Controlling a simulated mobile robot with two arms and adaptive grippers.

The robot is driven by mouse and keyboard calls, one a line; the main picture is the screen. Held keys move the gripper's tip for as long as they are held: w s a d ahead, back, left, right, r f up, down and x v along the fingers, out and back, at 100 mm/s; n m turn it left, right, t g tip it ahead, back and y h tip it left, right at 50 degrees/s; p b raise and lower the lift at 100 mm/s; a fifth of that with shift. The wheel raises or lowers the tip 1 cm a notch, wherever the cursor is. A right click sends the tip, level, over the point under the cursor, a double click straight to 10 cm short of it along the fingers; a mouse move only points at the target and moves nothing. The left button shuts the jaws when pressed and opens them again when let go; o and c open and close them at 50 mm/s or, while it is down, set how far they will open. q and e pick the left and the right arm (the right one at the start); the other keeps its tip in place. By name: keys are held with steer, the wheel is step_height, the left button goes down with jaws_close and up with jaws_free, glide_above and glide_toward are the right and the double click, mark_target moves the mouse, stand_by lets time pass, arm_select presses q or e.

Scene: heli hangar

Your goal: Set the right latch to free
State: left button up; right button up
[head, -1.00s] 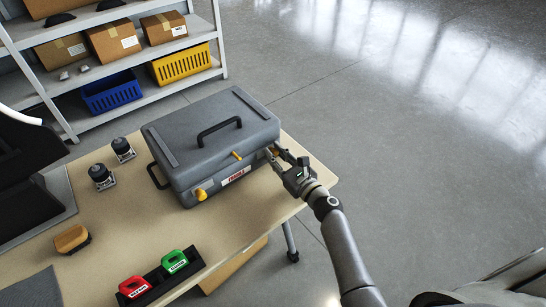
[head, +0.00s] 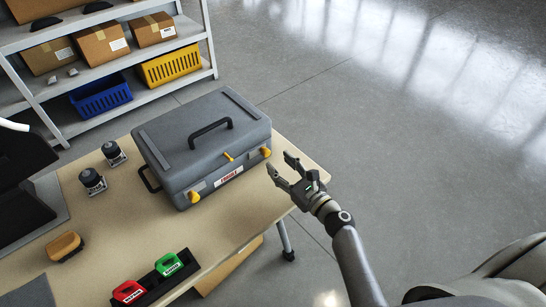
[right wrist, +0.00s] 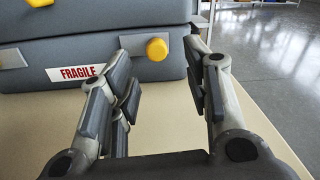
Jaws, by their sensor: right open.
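A grey hard case (head: 205,145) with a black top handle stands shut on the tan table. Its front carries a left yellow latch (head: 194,197), a middle yellow latch (head: 229,157) and the right yellow latch (head: 265,152). My left gripper is not in view.
Two dark-bodied devices (head: 92,181) stand left of the case. A brush-like block (head: 66,246) and a black holder with a red (head: 128,291) and a green (head: 168,264) piece lie on the table. Shelves (head: 70,88) stand behind. Floor to the right is clear.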

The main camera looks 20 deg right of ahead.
steer(key=v, duration=0.6)
stand_by(0.5)
